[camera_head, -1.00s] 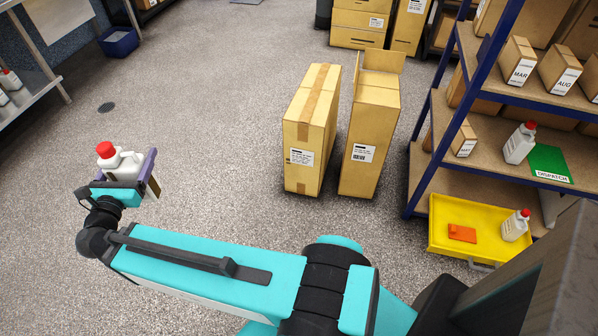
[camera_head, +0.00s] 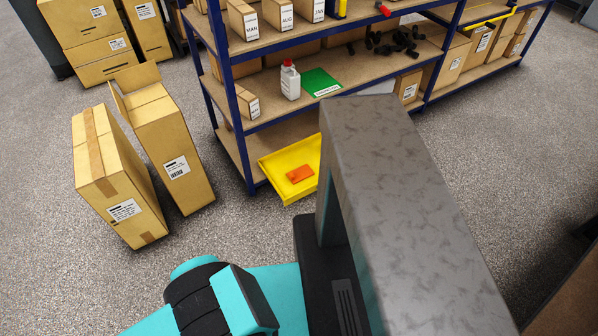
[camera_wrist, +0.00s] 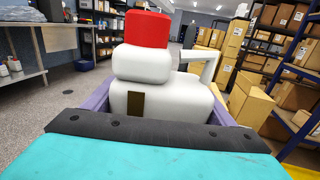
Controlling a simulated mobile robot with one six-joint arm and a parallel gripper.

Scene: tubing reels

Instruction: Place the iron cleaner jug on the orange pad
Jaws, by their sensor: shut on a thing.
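A white jug with a red cap (camera_wrist: 150,65) fills the middle of the wrist view, upright. My gripper (camera_wrist: 162,104) is shut on it, with a purple finger on either side; its label is not readable. My gripper and this jug are out of the head view. The orange pad (camera_head: 300,173) lies flat in a yellow tray (camera_head: 277,168) at the bottom of the blue-framed shelf. The part of the pad in view is bare. My grey column hides the right part of the tray.
Another white red-capped jug (camera_head: 290,83) stands on the shelf beside a green mat (camera_head: 321,83). Two tall cartons (camera_head: 115,180) (camera_head: 165,145) stand on the floor left of the shelf. Floor between the cartons and the tray is clear.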

